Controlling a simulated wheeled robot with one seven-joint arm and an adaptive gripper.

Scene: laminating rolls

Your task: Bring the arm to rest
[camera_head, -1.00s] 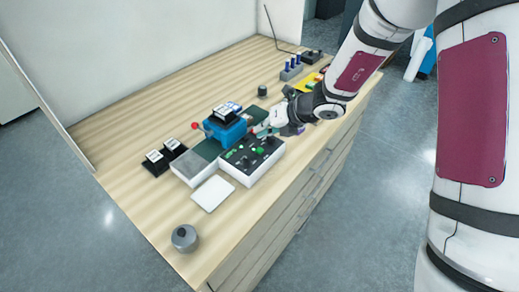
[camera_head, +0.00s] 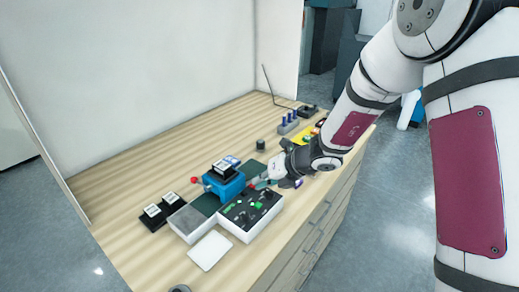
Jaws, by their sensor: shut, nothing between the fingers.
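My arm reaches in from the upper right over the wooden worktop. My gripper (camera_head: 262,184) is at the arm's end, small in view, just right of the blue machine (camera_head: 225,186) and above the back edge of the white box with a dark top (camera_head: 250,212). The fingers are small and partly lost against the things behind them. Nothing shows held in them. I cannot tell whether the fingers touch the box.
A white plate (camera_head: 210,251) lies near the worktop's front edge. Black stands with white cards (camera_head: 153,216) are at left. A grey block with blue pegs (camera_head: 288,125) and a dark knob (camera_head: 261,145) stand farther back. The worktop's (camera_head: 120,190) left part is clear.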

